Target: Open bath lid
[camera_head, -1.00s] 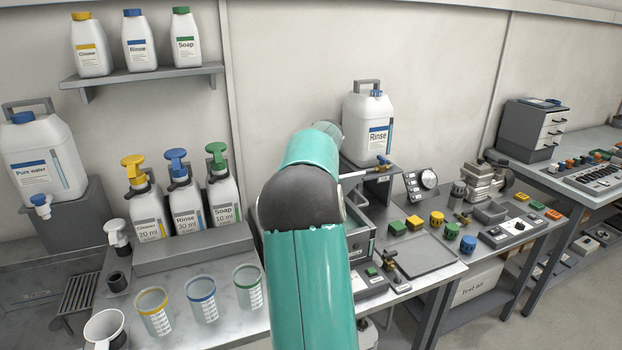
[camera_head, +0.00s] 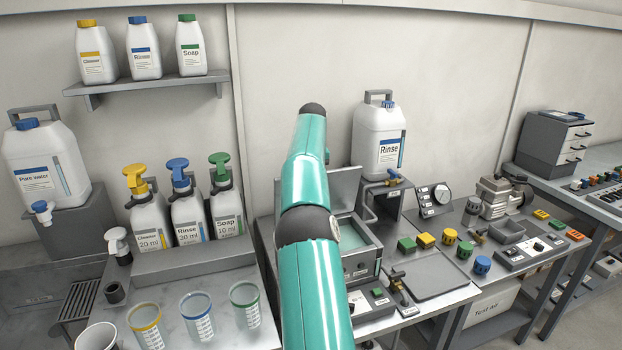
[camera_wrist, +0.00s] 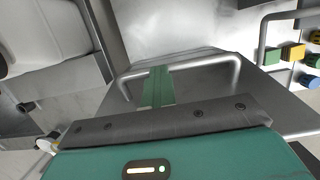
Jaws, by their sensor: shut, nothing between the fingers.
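The bath (camera_head: 362,268) is a grey box on the bench, partly behind my arm in the head view. Its lid (camera_head: 346,184) shows as a raised grey panel at the back, and greenish liquid shows inside the bath. In the wrist view a grey bar handle (camera_wrist: 205,58) crosses a grey panel, which looks like the lid. My gripper (camera_wrist: 159,72) is shut and empty, its green fingers overlapping the handle bar. I cannot tell whether they touch it. My arm hides the gripper in the head view.
A Rinse jug (camera_head: 378,140) stands behind the bath on the right. Pump bottles (camera_head: 188,215) and measuring cups (camera_head: 198,318) stand to the left. Coloured knobs (camera_head: 425,239) and a flat grey tray (camera_head: 435,279) lie to the right.

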